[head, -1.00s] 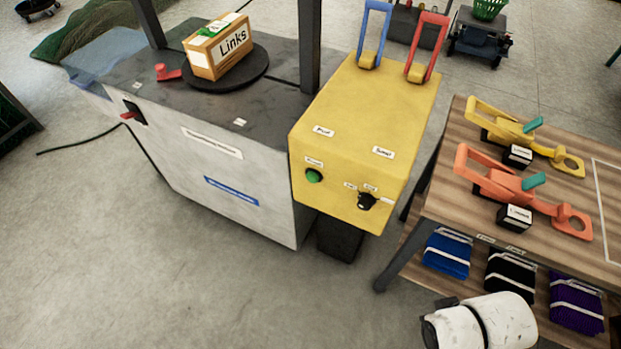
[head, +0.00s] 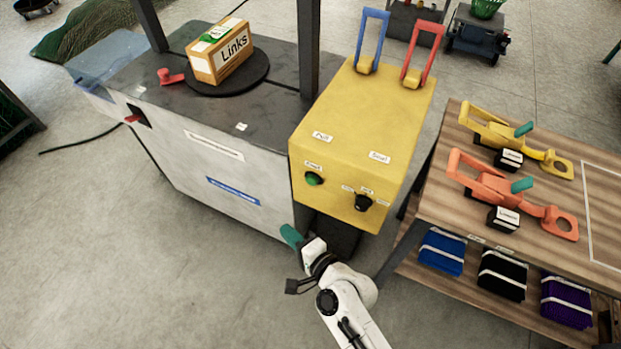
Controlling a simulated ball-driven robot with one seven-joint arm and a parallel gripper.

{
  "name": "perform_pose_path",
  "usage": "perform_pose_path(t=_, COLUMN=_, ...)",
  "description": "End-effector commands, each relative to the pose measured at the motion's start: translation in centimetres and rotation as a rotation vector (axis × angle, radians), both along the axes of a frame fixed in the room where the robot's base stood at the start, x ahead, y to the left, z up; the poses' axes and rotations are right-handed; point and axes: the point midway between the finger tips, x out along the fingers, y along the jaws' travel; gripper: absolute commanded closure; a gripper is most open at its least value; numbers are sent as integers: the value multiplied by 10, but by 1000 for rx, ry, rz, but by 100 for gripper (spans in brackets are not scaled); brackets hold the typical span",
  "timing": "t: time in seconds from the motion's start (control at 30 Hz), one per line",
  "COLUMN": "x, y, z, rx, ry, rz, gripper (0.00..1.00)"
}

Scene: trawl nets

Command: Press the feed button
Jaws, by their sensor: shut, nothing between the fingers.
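The green round button (head: 314,179) is on the front face of the yellow control box (head: 352,112), with a small label above it that is too blurred to read surely. A black knob (head: 363,203) sits to its right on the same face. My gripper (head: 290,235), with teal fingertips, is shut and empty. In the picture it is below and slightly left of the green button, apart from it, in front of the grey machine's lower right corner.
The grey machine (head: 170,165) carries a "Links" box (head: 219,52) on a black turntable. Blue (head: 372,40) and red (head: 422,50) levers rise from the yellow box. A wooden table (head: 450,165) with orange and yellow tools stands right.

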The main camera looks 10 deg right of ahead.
Motion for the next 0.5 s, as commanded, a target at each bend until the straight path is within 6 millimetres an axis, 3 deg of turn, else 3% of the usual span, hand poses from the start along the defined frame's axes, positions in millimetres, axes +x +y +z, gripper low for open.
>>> perform_pose_path(t=0.2, x=24, y=9, z=4, rx=331, ry=32, rz=-224, gripper=100)
perform_pose_path(t=0.5, x=35, y=-2, z=-6, rx=590, ry=59, rz=-447, gripper=100)
